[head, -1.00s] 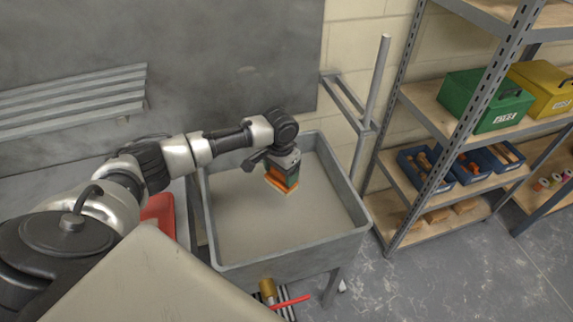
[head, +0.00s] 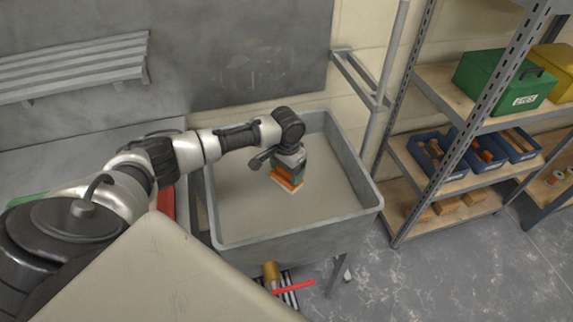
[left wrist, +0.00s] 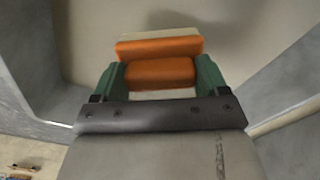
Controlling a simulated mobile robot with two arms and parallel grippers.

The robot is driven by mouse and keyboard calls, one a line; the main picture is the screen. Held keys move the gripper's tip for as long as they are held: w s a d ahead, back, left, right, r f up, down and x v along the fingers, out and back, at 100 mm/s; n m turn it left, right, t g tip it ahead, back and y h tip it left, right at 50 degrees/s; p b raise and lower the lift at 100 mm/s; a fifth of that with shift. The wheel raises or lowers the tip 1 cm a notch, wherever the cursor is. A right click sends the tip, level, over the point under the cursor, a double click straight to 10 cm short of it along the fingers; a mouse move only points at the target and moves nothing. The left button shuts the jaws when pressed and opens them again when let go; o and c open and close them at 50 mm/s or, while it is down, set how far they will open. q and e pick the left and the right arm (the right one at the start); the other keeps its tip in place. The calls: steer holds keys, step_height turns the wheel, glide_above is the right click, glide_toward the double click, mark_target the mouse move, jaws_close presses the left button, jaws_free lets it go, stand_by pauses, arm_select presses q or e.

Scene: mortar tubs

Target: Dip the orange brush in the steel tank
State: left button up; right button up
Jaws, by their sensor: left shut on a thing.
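The steel tank (head: 372,208) is a grey rectangular tub on legs, with a pale grey-beige surface inside. My left gripper (head: 289,174) is over the inside of the tank, pointing down, and is shut on the orange brush (head: 287,183). In the left wrist view the orange brush (left wrist: 158,72) sits between the green fingers of the gripper (left wrist: 160,78), with a pale strip along its far edge. I cannot tell whether the brush's lower edge touches the surface in the tank. My right gripper is not in view.
A metal shelf rack at the right holds a green box (head: 503,84), a yellow box (head: 552,66) and blue bins (head: 437,158). A steel post with a bracket (head: 358,78) stands behind the tank. A red object (head: 294,287) lies near the floor in front.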

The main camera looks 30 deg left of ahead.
arm_select(q)
step_height(320, 180, down, 2)
steer(key=shift+b, duration=0.35)
step_height(320, 180, down, 4)
steer(key=shift+f+b, duration=0.15)
steer(key=shift+b, duration=0.85)
steer(key=shift+f+b, duration=1.05)
steer(key=shift+f, duration=0.95)
steer(key=p, duration=1.9)
glide_toward(287, 183)
steer(key=shift+w+a+r, duration=0.2)
steer(key=shift+w+a, duration=0.2)
steer(key=shift+w, duration=0.15)
steer(key=shift+w+a+r, duration=0.15)
steer(key=shift+w+a, duration=0.2)
steer(key=shift+w, duration=0.15)
